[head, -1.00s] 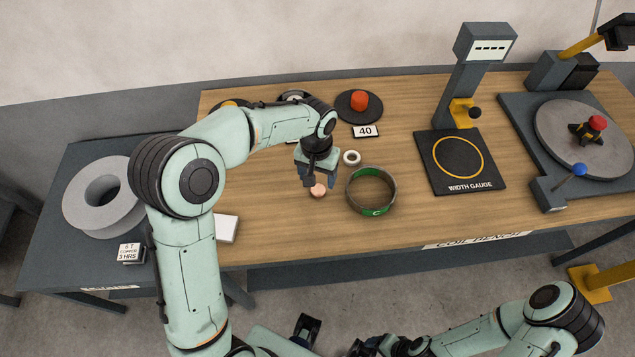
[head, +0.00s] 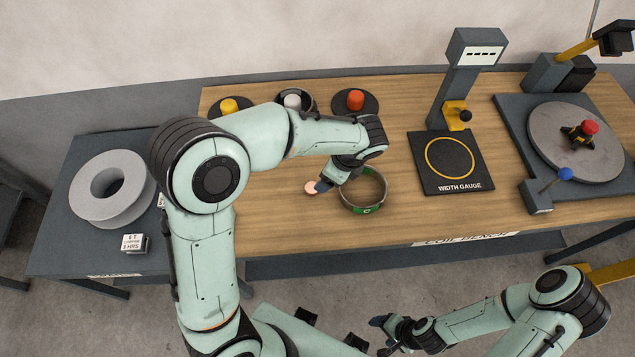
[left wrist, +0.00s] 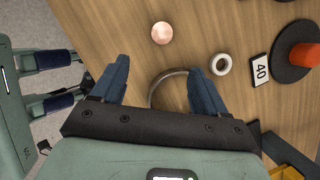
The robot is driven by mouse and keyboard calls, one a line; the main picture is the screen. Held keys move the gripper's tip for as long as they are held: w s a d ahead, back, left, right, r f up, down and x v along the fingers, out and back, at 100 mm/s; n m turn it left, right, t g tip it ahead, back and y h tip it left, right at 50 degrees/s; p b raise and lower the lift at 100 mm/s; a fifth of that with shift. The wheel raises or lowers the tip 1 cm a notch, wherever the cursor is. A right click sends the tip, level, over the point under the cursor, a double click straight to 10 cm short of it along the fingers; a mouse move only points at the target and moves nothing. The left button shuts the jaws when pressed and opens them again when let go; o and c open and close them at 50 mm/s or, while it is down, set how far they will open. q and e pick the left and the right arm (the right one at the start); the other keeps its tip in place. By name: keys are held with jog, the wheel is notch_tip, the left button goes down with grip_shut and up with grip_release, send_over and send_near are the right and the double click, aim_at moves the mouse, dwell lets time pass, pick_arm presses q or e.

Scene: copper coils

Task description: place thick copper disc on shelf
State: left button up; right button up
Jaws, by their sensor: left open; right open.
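A small copper disc (head: 311,187) lies on the wooden bench and shows whole in the left wrist view (left wrist: 162,33). My left gripper (head: 329,184) is just right of it in the head view, overlapping the left edge of a green-labelled ring (head: 372,207). In the left wrist view its two blue fingers (left wrist: 160,82) are spread and empty, with the disc beyond their tips and the ring partly hidden between and behind them. My right gripper (head: 379,336) is open and empty, low in the head view, off the bench. I cannot make out for sure which surface is the shelf.
A grey coil (head: 112,188) lies on the dark left side table (head: 75,245). A small white ring (left wrist: 221,64) and a "40" tag (left wrist: 260,70) are near the disc. Capped dark discs line the back edge. The width gauge (head: 450,178) and turntable (head: 575,150) stand right.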

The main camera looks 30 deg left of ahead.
pick_arm(q)
jog(key=m, duration=0.2)
send_near(312, 187)
jog(key=shift+s+f+m+b, duration=0.25)
jog(key=shift+f+m+b, duration=0.1)
jog(key=shift+f, duration=0.75)
jog(key=shift+w+x, duration=0.2)
jog(key=shift+x, duration=2.8)
jog(key=shift+a+r, duration=0.15)
jog(key=shift+a, duration=0.05)
grip_shut()
